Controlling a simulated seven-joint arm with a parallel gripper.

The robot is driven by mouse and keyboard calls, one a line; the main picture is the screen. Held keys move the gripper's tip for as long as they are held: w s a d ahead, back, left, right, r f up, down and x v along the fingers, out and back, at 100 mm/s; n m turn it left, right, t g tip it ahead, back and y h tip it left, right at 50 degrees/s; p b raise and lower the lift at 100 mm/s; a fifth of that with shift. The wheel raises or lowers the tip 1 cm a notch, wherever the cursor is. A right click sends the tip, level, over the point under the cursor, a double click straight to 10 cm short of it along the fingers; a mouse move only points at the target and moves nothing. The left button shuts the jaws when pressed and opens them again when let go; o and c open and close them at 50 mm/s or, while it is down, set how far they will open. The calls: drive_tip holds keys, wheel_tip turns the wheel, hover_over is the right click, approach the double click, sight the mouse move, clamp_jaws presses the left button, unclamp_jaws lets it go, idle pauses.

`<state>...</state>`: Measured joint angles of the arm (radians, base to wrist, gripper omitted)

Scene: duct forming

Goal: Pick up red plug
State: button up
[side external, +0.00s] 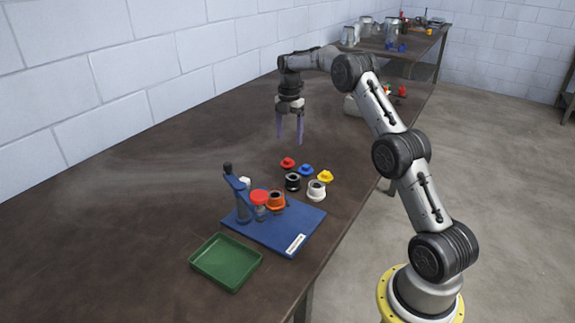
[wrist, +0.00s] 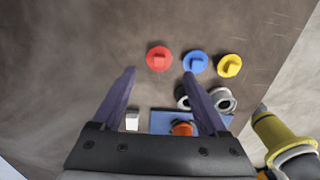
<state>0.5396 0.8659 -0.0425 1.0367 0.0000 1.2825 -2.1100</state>
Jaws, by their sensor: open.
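The red plug (side external: 288,163) lies on the dark table, at the left end of a short row of plugs. In the wrist view the red plug (wrist: 159,59) is a round disc with a raised grip, seen beyond the fingertips and between their lines. My gripper (side external: 290,141) is open and empty, pointing down above the table, and in the side view it appears above the red plug. The open fingers also show in the wrist view (wrist: 158,72).
A blue plug (side external: 306,170) and a yellow plug (side external: 325,176) lie to the right. A blue stand (side external: 242,203) rises on the mat. A green tray (side external: 225,262) sits in front. The table's left is clear.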

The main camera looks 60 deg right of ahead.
hover_over(288, 159)
drive_tip(key=f, duration=0.4)
drive_tip(key=shift+d+f, duration=0.1)
drive_tip(key=shift+d, duration=0.15)
drive_tip(key=shift+a+f, duration=0.2)
drive_tip(key=shift+f, duration=1.15)
drive_tip(key=shift+a+f, duration=0.2)
drive_tip(key=shift+f, duration=1.1)
drive_tip(key=shift+c, duration=0.3)
drive_tip(key=c, duration=1.1)
drive_tip(key=shift+o, duration=0.2)
drive_tip(key=shift+r, duration=0.1)
